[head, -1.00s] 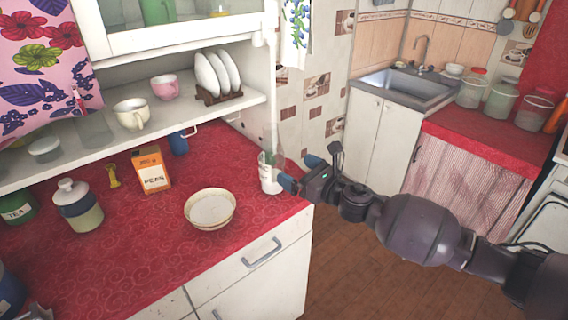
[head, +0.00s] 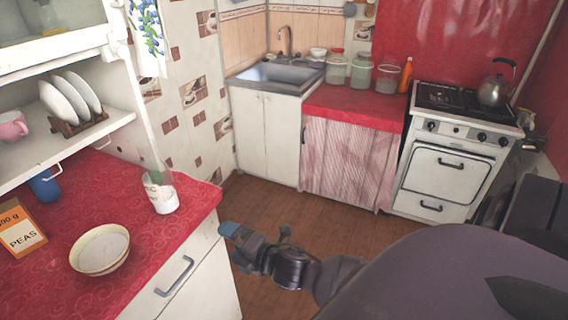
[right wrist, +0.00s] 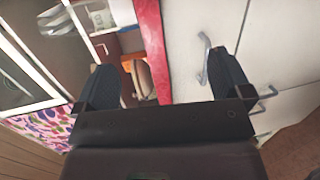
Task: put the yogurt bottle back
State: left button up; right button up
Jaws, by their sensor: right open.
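The yogurt bottle (head: 161,194), white below with a clear upper part, stands upright on the red counter near its right end in the head view. My right gripper (head: 231,233) is to the right of the bottle and apart from it, just off the counter's end. In the right wrist view my right gripper (right wrist: 168,82) has its two fingers wide apart with nothing held between them. I cannot make out the bottle in that view. My left gripper is not in view.
On the red counter (head: 160,240) are a cream bowl (head: 100,250), an orange peas box (head: 20,230) and a blue mug (head: 44,187). A plate rack (head: 78,124) stands on the shelf above. Bare floor (head: 280,208) lies between counter, sink and stove (head: 455,160).

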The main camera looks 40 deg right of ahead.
jog(key=s+f+m+g+h, duration=0.2)
jog(key=s+f+m, duration=0.3)
jog(key=s+m, duration=0.3)
jog(key=s+d+f+m+g+h, duration=0.1)
jog(key=s+f+m, duration=0.4)
jog(key=s+m, duration=0.3)
jog(key=m, duration=0.4)
jog(key=shift+d+f+g+h, duration=0.25)
jog(key=shift+g+h, duration=0.15)
jog(key=shift+w, duration=0.1)
